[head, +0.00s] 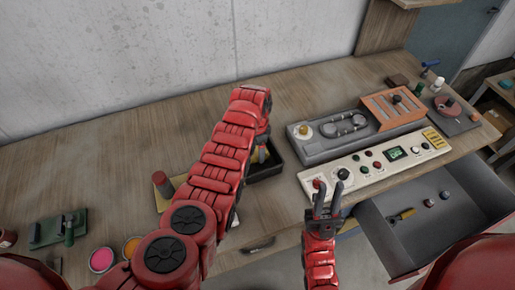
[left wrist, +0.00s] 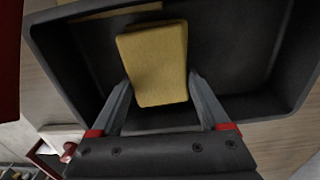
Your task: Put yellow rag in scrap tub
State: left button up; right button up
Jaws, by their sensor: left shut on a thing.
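The yellow rag (left wrist: 157,55) is a folded block between the fingers of my left gripper (left wrist: 157,92) in the left wrist view. It is over or inside the dark scrap tub (left wrist: 290,70); I cannot tell whether it touches the floor. In the head view the scrap tub (head: 272,171) sits on the bench, partly hidden by my left arm. My left gripper is mostly hidden there. My right gripper (head: 328,191) is open and empty, with its fingers pointing up near the bench's front edge.
A control panel (head: 379,160) and grey tray (head: 325,145) lie right of the tub. An open drawer (head: 450,225) juts out at the front right. A red-capped cylinder (head: 162,184) and paint pots (head: 102,259) are at left. The back-left bench is clear.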

aim_at(257, 149)
pick_arm(q)
jog(key=o, duration=1.5)
jog(key=shift+f, duration=0.1)
jog(key=shift+c, duration=0.2)
jog(key=shift+r, duration=0.2)
notch_tip(257, 149, up, 5)
jog(key=shift+w+r+b, duration=0.15)
jog(key=shift+b, duration=0.85)
notch_tip(257, 149, up, 4)
jog(key=shift+r, duration=0.1)
jog(key=shift+s+a+r+p, duration=0.1)
jog(key=shift+s+r+p, duration=0.1)
jog(key=shift+r+p, duration=0.95)
